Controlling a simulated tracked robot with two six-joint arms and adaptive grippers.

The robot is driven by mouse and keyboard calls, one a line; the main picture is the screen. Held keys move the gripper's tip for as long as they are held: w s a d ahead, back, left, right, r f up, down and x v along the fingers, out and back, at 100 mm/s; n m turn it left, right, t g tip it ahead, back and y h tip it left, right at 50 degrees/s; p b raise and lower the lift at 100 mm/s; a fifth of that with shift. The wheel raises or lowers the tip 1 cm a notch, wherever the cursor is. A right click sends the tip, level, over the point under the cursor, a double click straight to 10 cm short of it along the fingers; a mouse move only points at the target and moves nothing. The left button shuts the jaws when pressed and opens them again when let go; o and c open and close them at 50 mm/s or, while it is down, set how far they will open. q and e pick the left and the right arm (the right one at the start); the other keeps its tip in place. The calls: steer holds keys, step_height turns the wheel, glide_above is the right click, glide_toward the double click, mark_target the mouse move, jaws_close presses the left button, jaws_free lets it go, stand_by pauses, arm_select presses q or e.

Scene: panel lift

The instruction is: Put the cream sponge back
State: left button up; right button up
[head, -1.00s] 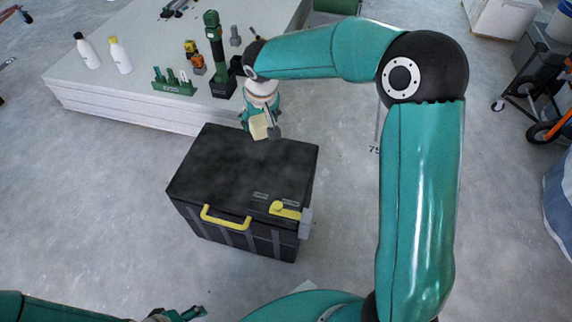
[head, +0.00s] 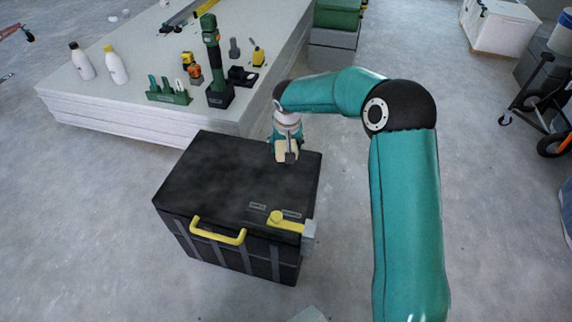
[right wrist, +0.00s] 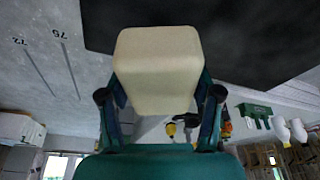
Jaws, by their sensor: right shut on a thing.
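The cream sponge (head: 284,152) is a pale block at the tip of my right arm in the head view. My right gripper (head: 287,156) is shut on it, above the far right part of the black box's lid. In the right wrist view the sponge (right wrist: 158,70) fills the upper middle, between the two fingers of my right gripper (right wrist: 158,98). The black box (head: 215,175) has a closed lid, a yellow handle and a yellow latch. It also shows as a dark surface in the right wrist view (right wrist: 235,35). My left gripper is out of view.
A stack of white panels (head: 130,108) stands behind the box. On it are two white bottles (head: 116,66), a green tool rack (head: 168,92), a tall green tool (head: 214,62) and several small tools.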

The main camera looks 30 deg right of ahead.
mark_target(285, 166)
steer(key=shift+f+b, duration=1.1)
steer(key=shift+f, duration=2.2)
steer(key=shift+f, duration=0.15)
steer(key=o, duration=1.1)
steer(key=shift+s+a+r, duration=0.1)
steer(key=shift+r, duration=0.5)
steer(key=p+v, duration=0.3)
steer(key=v, duration=0.8)
steer(key=shift+s+p, duration=0.15)
steer(key=shift+p, duration=0.2)
